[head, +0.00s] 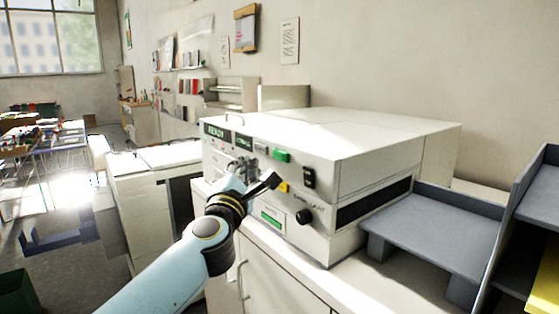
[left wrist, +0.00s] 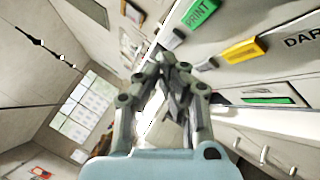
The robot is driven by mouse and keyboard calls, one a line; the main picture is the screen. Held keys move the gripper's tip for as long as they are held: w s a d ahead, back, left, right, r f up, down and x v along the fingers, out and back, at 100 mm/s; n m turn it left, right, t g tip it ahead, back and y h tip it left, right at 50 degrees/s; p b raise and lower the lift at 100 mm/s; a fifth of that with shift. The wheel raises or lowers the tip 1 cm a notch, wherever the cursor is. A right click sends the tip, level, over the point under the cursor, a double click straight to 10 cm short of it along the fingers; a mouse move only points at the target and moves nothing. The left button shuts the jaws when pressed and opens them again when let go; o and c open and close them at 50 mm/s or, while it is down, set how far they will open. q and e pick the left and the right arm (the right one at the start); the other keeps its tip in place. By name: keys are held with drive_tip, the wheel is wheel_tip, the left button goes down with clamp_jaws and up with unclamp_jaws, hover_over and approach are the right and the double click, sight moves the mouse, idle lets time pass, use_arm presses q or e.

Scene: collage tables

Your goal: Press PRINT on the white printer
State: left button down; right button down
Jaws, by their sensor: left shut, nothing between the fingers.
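The white printer (head: 350,140) stands on a white cabinet in the middle of the head view. Its front has a green button (head: 281,155), a yellow button (head: 284,187), a black switch (head: 309,178) and a black knob (head: 305,216). In the left wrist view, a green piece lettered PRINT (left wrist: 200,12) is at the top, with the yellow button (left wrist: 243,50) to its right. My left gripper (head: 243,166) is shut and empty in front of the panel, left of and below the green button. Its fingertips (left wrist: 176,72) appear apart from the PRINT piece. My right gripper is out of view.
A grey tray (head: 435,235) sits right of the printer, beside a dark grey shelf unit (head: 535,205). A lower white machine (head: 150,200) stands to the left. A green strip (head: 271,217) lies low on the printer front. The space before the panel is otherwise clear.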

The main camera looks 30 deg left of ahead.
sight(281, 156)
use_arm(q)
drive_tip(key=shift+w+d+b, duration=0.1)
drive_tip(key=shift+w+d, duration=0.2)
drive_tip(key=shift+w, duration=0.35)
drive_tip(key=shift+w+d+b, duration=0.15)
drive_tip(key=shift+w+d, duration=0.1)
drive_tip(key=shift+w, duration=0.45)
drive_tip(key=shift+w+d+b, duration=0.1)
drive_tip(key=shift+w+d, duration=0.2)
drive_tip(key=shift+w, duration=0.35)
drive_tip(key=shift+w+d, duration=0.15)
drive_tip(key=shift+w, duration=0.25)
drive_tip(key=shift+w+d, duration=0.15)
drive_tip(key=shift+w, duration=0.25)
idle(0.5)
idle(0.4)
drive_tip(key=shift+s+a+p, duration=0.3)
drive_tip(key=shift+s+a, duration=0.05)
drive_tip(key=shift+s, duration=0.5)
